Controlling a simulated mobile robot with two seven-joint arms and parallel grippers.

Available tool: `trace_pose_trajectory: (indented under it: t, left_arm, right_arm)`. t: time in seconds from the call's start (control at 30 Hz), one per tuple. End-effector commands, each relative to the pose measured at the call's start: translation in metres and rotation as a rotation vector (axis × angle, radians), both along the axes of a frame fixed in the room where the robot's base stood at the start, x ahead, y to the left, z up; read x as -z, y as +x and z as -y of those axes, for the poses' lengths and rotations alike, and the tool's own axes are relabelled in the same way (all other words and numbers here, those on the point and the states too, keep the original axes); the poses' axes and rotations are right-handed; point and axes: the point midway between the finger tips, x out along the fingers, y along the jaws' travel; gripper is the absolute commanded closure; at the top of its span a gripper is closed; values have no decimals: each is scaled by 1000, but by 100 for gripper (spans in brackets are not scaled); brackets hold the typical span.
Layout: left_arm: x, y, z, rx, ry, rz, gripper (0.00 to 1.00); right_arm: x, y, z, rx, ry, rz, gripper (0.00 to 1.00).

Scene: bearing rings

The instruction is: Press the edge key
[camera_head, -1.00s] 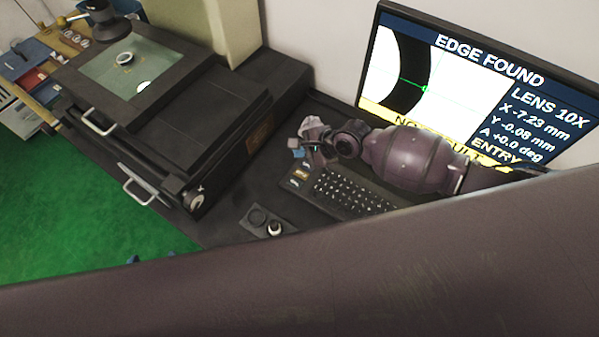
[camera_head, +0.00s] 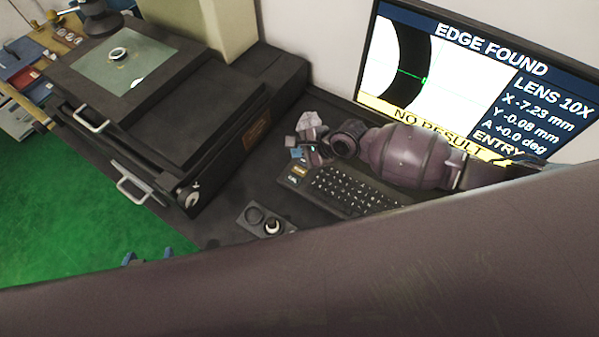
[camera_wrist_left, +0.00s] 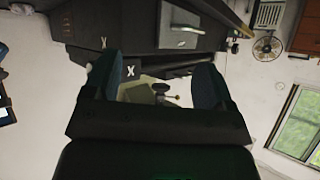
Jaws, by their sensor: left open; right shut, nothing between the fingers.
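The keyboard (camera_head: 345,190) lies on the dark desk below the monitor, with a few larger keys (camera_head: 298,170) at its left end. Their labels are too small to read, so I cannot tell which is the edge key. My right gripper (camera_head: 296,153) is shut and empty, with blue fingertips just beyond those keys; I cannot tell whether it touches one. My left gripper (camera_head: 149,256) shows only its blue fingertips at the lower edge, over the green floor. In the left wrist view it (camera_wrist_left: 156,72) is open and empty.
The monitor (camera_head: 480,80) reads "EDGE FOUND" and "NO RESULT". A small pad with round controls (camera_head: 264,221) lies left of the keyboard. The measuring machine (camera_head: 190,100) stands left, with a ring (camera_head: 118,53) on its glass stage. My forearm covers the lower right.

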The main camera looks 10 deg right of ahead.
Motion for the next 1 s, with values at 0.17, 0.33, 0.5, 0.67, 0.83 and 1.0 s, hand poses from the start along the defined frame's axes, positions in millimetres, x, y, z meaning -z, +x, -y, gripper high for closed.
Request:
trace_pose_trajectory:
  t: [0.17, 0.33, 0.5, 0.67, 0.83, 1.0]
  left_arm:
    - [18, 3, 1, 2, 0, 5, 22]
    - [32, 5, 1, 4, 0, 7, 22]
    - [45, 5, 2, 5, 0, 3, 22]
    - [52, 5, 2, 6, 1, -1, 22]
    - [53, 4, 1, 7, 2, -2, 22]
    - [53, 4, 1, 6, 2, 0, 22]
  right_arm:
    - [19, 0, 0, -1, -2, 0, 100]
    - [34, 0, 0, -1, 0, -1, 100]
    - [51, -1, 0, 1, 1, -3, 100]
    - [62, 0, 0, 0, 0, -1, 100]
    - [65, 0, 0, 0, 0, 0, 100]
    - [64, 0, 0, 0, 0, 0, 100]
